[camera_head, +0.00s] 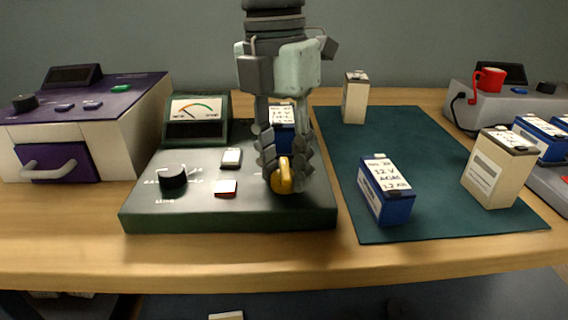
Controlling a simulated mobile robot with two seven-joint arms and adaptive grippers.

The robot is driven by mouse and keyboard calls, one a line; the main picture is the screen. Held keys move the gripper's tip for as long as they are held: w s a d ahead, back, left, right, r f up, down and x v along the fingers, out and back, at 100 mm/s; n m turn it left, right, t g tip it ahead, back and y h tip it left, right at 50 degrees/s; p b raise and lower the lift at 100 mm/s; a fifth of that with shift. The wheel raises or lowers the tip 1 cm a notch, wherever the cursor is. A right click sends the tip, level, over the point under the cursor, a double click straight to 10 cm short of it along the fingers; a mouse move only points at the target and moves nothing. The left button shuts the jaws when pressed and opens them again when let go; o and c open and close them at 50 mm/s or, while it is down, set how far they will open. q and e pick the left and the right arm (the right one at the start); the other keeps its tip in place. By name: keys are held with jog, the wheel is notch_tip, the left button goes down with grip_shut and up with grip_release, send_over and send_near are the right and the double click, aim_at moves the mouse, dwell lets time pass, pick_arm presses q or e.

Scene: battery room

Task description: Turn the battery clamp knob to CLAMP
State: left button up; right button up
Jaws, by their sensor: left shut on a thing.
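The battery tester (140,218) is a grey and green unit on the bench, with an analog meter (196,110) at its back. A yellow knob (285,180) on its right side is the likely clamp knob. My left gripper (283,178) comes down from above and is shut on the yellow knob. The fingers cover most of the knob and any label around it, so its setting cannot be read. A blue battery (282,117) stands behind the fingers, partly hidden. My right gripper is not in view.
A black dial (173,177), a red switch (225,188) and a pale switch (231,158) are on the tester. A green mat (400,137) holds a blue battery (387,190) and two cream batteries (499,170) (354,98). A purple-topped unit (100,100) stands left.

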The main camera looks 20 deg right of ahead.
aim_at(286, 163)
pick_arm(q)
jog(key=m, duration=0.6)
jog(key=shift+f+m, duration=0.1)
jog(key=shift+m, duration=0.2)
jog(key=m, duration=0.4)
jog(key=shift+s+d+y, duration=0.1)
jog(key=shift+y, duration=0.3)
jog(key=shift+o, duration=0.7)
jog(key=shift+m, duration=0.9)
jog(key=o, duration=1)
jog(key=r, duration=0.8)
jog(key=w+r, duration=0.1)
jog(key=r, duration=0.3)
jog(key=shift+d+r, duration=0.1)
jog(key=shift+d, duration=0.1)
